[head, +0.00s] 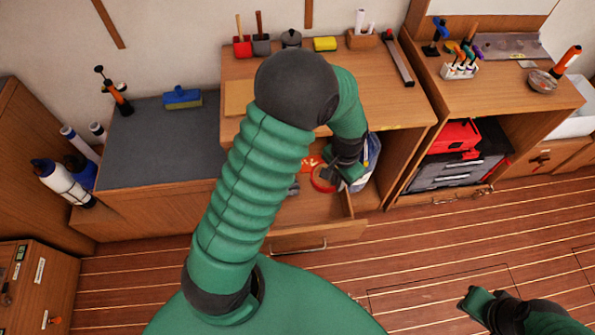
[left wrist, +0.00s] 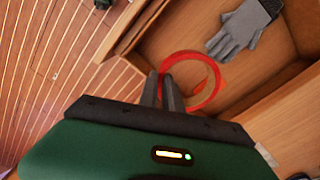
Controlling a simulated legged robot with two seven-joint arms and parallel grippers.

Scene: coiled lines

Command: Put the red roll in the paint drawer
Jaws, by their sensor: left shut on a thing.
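My left gripper (head: 338,180) reaches down over an open wooden drawer (head: 315,232) under the middle bench. It is shut on the rim of the red roll (head: 318,182). In the left wrist view the roll (left wrist: 217,88) is a red ring at the tips of my two dark fingers (left wrist: 165,85), above the drawer floor. I cannot tell whether it touches the floor. A grey glove (left wrist: 240,27) lies in the drawer. My forearm hides part of the drawer in the head view. My right gripper (head: 475,298) is low at the right, over the floor, empty-looking.
A red toolbox (head: 455,136) sits in the right cabinet. White and blue bottles (head: 62,185) stand at the left. The plank floor at the right front is clear.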

